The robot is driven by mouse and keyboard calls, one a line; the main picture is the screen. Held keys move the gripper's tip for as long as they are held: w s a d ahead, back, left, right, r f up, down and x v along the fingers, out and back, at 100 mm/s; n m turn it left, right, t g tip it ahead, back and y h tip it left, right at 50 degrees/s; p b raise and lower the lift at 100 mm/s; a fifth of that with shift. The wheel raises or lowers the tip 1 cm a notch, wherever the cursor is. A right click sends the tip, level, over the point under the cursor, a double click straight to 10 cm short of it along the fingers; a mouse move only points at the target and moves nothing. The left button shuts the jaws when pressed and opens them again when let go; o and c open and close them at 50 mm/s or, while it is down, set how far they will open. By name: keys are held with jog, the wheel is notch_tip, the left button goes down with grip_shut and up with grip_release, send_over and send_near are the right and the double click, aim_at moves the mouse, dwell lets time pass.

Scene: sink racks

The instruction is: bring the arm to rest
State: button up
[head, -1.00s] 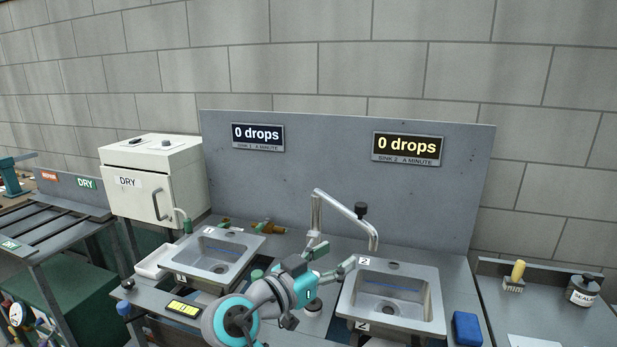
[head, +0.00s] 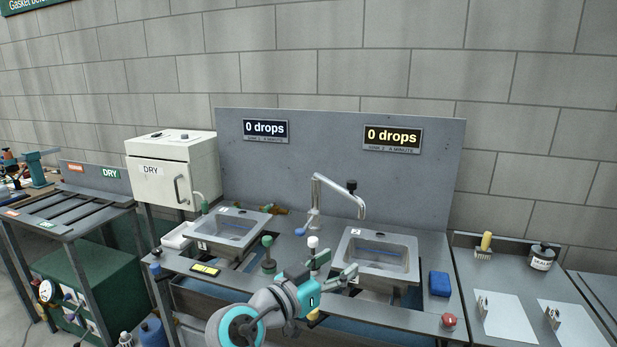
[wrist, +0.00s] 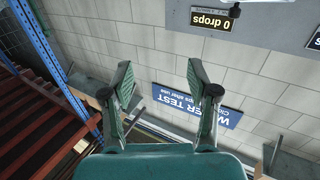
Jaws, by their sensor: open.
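My gripper (head: 337,265) is open and empty, in front of the sink bench at the lower middle of the head view. Its two fingers stand well apart with nothing between them, as the wrist view also shows (wrist: 158,68). My arm runs from the bottom edge up to it, and part of the bench is hidden behind it. In the head view the fingers overlap the bench near the left side of the right sink (head: 375,256); I cannot tell the exact gap.
The left sink (head: 230,229), a tall tap (head: 340,194) and a blue block (head: 439,284) are on the bench. A white DRY cabinet (head: 160,172) and slatted rack (head: 75,208) stand left. A side table (head: 510,285) stands right. The wrist view shows a blue upright (wrist: 62,70).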

jog(key=s+d+f+n+t+y, duration=0.1)
jog(key=s+d+f+n+y, duration=0.15)
jog(key=f, duration=0.45)
jog(key=s+d+f+n+t+y, duration=0.1)
jog(key=d+f+n+y, duration=0.15)
jog(key=f, duration=0.45)
jog(key=s+d+f+n+y, duration=0.1)
jog(key=f+n, duration=0.2)
jog(key=f, duration=0.4)
jog(key=s+d+f+n+y, duration=0.2)
jog(key=s+f, duration=0.4)
jog(key=s, duration=0.1)
jog(key=s+d+f+n+y, duration=0.1)
jog(key=s+d+f+y, duration=0.15)
jog(key=s+f, duration=0.4)
jog(key=s+d+f+y, duration=0.1)
jog(key=s+f+y, duration=0.15)
jog(key=s, duration=1.35)
jog(key=s+d+r+m, duration=0.1)
jog(key=s+r, duration=0.4)
jog(key=s, duration=0.3)
jog(key=s+d+r+m, duration=0.1)
jog(key=s+r, duration=0.4)
jog(key=s, duration=0.3)
jog(key=shift+s, duration=0.35)
